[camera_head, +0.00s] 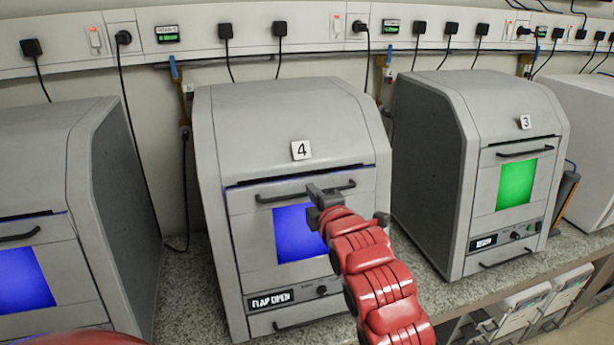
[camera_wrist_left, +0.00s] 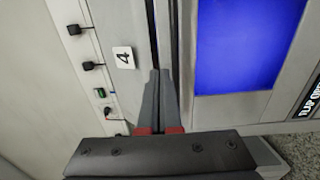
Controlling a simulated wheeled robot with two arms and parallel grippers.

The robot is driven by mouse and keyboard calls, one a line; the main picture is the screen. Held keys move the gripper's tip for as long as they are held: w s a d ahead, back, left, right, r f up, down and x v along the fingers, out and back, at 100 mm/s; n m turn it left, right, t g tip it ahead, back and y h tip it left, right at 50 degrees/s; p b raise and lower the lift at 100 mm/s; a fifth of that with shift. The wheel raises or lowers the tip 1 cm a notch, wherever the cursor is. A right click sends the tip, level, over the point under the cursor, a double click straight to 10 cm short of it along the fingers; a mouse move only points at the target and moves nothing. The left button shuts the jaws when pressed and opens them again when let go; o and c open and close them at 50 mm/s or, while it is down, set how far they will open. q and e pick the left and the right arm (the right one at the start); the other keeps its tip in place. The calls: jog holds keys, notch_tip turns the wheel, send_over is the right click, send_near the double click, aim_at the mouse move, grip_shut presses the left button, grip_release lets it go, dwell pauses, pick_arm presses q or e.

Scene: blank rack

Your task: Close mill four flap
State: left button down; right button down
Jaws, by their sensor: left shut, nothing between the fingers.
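Mill four (camera_head: 285,115) is a grey box with a "4" label, which also shows in the left wrist view (camera_wrist_left: 124,57). Its front flap (camera_head: 245,232) has a dark bar handle (camera_head: 275,197) and a blue-lit window. A dark gap runs along the flap's top edge, and the display (camera_head: 271,299) reads "FLAP OPEN". My left gripper (camera_head: 314,190) is shut and empty at the handle's right half. In the left wrist view its fingertips (camera_wrist_left: 160,73) lie by the dark gap, between the label and the window. I cannot tell whether they touch the flap. My right gripper is not seen.
Mill three (camera_head: 440,150), with a green window, stands to the right. Another blue-lit mill (camera_head: 95,160) stands to the left. The speckled counter (camera_head: 190,290) shows between them. A socket rail with plugs and cables (camera_head: 190,35) runs along the wall behind.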

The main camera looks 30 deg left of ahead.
aim_at(305, 180)
pick_arm(q)
jog(key=p+x, duration=0.1)
jog(key=x, duration=0.3)
jog(key=shift+w+a+p, duration=0.1)
jog(key=shift+w+p, duration=0.1)
jog(key=shift+p, duration=0.2)
jog(key=b, duration=0.6)
jog(key=w+a+b, duration=0.1)
jog(key=b, duration=0.6)
jog(key=shift+w+f, duration=0.2)
jog(key=shift+w, duration=0.1)
jog(key=shift+b, duration=0.65)
jog(key=shift+s+a+r, duration=0.1)
jog(key=shift+s+r, duration=0.05)
jog(key=shift+r, duration=0.05)
jog(key=shift+s+a, duration=0.1)
